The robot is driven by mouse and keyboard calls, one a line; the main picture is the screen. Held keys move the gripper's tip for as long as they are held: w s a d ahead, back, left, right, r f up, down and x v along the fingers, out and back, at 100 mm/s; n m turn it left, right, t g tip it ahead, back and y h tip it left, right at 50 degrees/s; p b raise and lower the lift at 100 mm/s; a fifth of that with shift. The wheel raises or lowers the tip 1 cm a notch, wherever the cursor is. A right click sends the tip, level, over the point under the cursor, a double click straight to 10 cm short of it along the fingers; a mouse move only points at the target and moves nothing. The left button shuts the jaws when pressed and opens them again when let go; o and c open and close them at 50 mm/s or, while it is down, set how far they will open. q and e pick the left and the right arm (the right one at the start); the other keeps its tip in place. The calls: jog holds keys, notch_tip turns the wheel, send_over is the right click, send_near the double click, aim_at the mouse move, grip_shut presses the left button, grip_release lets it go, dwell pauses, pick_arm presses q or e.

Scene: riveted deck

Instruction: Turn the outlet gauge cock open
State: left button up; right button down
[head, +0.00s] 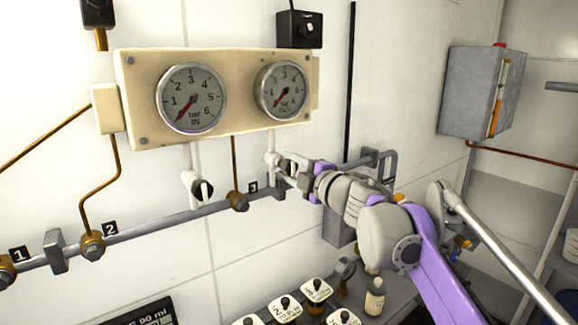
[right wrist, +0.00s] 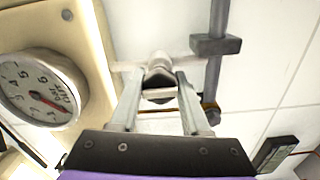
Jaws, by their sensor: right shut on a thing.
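The outlet gauge (head: 283,91) is the right dial on the cream panel. It also shows in the right wrist view (right wrist: 38,88), with its red needle near the low end. Its white outlet gauge cock (head: 271,160) hangs below it, with a dark handle partly hidden by my gripper. In the right wrist view the cock (right wrist: 160,65) lies at the fingertips. My right gripper (head: 291,173) reaches in from the right and is shut on the handle (right wrist: 158,96), one finger either side. My left gripper is not in view.
The inlet gauge (head: 191,98) and its white cock (head: 196,186) are to the left. A grey pipe (head: 150,230) with brass fittings runs below. A grey wall box (head: 480,90) hangs at right.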

jog(key=shift+r, duration=0.1)
jog(key=shift+c, duration=1.9)
grip_release()
jog(key=shift+w, duration=0.1)
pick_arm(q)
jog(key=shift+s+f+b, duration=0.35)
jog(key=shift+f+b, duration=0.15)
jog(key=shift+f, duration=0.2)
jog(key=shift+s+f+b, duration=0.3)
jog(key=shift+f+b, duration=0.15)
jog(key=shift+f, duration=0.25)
pick_arm(e)
jog(key=v, duration=1.1)
jog(key=shift+a, duration=0.1)
